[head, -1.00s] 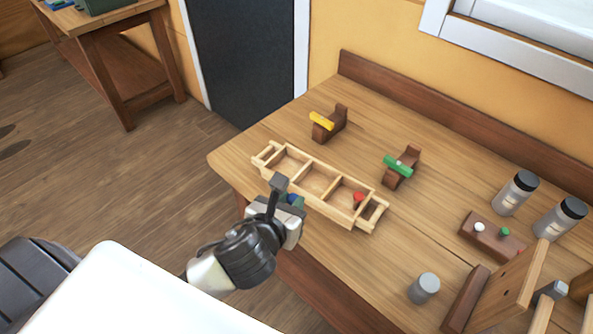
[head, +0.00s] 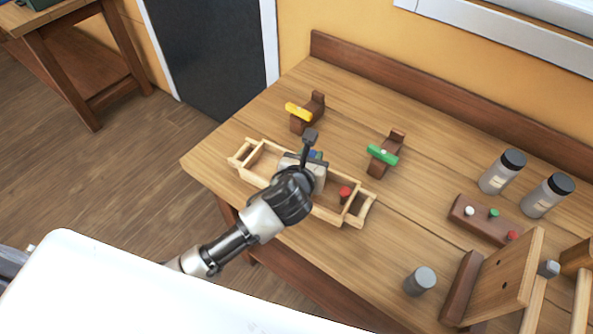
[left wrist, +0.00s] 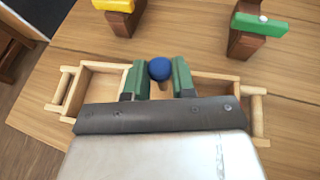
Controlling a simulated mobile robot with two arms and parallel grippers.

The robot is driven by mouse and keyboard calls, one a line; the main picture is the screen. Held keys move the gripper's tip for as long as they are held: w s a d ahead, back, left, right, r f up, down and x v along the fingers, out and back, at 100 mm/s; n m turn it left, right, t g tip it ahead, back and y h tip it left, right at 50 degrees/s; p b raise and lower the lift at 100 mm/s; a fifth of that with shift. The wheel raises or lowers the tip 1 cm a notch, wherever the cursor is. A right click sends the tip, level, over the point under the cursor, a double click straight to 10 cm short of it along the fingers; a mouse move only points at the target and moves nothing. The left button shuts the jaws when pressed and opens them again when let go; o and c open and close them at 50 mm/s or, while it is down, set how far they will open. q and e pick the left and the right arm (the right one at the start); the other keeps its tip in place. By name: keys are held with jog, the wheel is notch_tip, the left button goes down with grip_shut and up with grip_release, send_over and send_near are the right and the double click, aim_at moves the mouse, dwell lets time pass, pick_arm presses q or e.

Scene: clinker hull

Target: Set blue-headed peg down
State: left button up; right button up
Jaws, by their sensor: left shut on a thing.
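The blue-headed peg (left wrist: 160,69) is between the green finger pads of my left gripper (left wrist: 157,78) in the left wrist view. The gripper is shut on it, with the blue round head up. In the head view my left gripper (head: 312,158) is over the middle of the wooden divided tray (head: 262,153) and hides part of it. Whether the peg touches the tray floor cannot be told. A red-headed peg (head: 345,192) is in the tray's right compartment. My right gripper is not in view.
Wooden blocks with a yellow bar (head: 298,112) and a green bar (head: 383,155) stand behind the tray. To the right are a brown peg block (head: 480,222), two jars (head: 502,171), a grey cylinder (head: 420,281) and an upright wooden board (head: 508,275).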

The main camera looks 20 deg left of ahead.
pick_arm(q)
jog(key=shift+s+a+f, duration=0.15)
jog(key=shift+a+f, duration=0.3)
jog(key=shift+f, duration=0.5)
jog(key=shift+s+a+f, duration=0.2)
jog(key=shift+a+f, duration=0.3)
jog(key=shift+f, duration=0.5)
jog(key=shift+s+a+f, duration=0.15)
jog(key=shift+a+f, duration=0.3)
jog(key=shift+f, duration=0.5)
jog(key=shift+f, duration=0.1)
jog(key=o, duration=0.9)
jog(key=v, duration=1.2)
jog(key=shift+a, duration=0.1)
